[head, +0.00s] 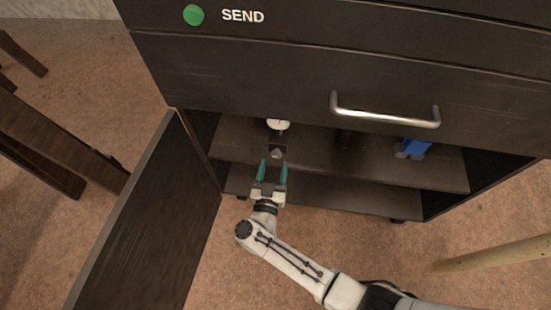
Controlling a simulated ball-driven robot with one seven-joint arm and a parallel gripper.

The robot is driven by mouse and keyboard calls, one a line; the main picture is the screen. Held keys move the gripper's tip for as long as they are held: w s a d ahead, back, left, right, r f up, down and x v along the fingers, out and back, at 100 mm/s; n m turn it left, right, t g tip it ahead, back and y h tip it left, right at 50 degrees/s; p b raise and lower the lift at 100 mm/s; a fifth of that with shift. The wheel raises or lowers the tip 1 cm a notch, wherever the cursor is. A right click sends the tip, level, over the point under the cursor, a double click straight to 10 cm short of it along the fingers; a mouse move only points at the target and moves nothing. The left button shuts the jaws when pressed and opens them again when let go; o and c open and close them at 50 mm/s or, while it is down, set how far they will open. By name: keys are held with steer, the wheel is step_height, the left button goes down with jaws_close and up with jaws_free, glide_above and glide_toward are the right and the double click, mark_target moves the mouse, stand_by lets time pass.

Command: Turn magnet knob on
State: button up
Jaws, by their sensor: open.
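A small grey knob (277,153) sits on the front of a dark block on the upper shelf inside the open cabinet. It looks like the magnet knob, but its setting is too small to read. A white round dial (278,124) shows just above the block, partly cut off by the drawer front. My gripper (273,168) is open, its two teal fingers pointing into the cabinet. The knob appears just beyond and between the fingertips. Nothing shows between the fingers, and I cannot tell the exact gap to the knob.
The cabinet door (140,225) stands open at left. The drawer front with a metal handle (385,112) hangs over the shelf (330,172). A blue object (414,148) stands on the shelf at right. Dark wooden furniture (50,150) is at far left. A wooden pole (495,254) is at lower right.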

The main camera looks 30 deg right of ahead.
mark_target(276, 156)
steer(key=shift+b+x, duration=0.3)
steer(key=shift+x, duration=1.65)
steer(key=c, duration=1)
steer(key=shift+m, duration=1.5)
steer(key=shift+c, duration=0.2)
steer(key=o, duration=1)
steer(key=shift+o, duration=0.2)
steer(key=shift+s, duration=0.15)
steer(key=p+v, duration=0.2)
steer(key=v, duration=0.8)
steer(key=shift+s+a, duration=0.2)
steer(key=shift+s, duration=0.05)
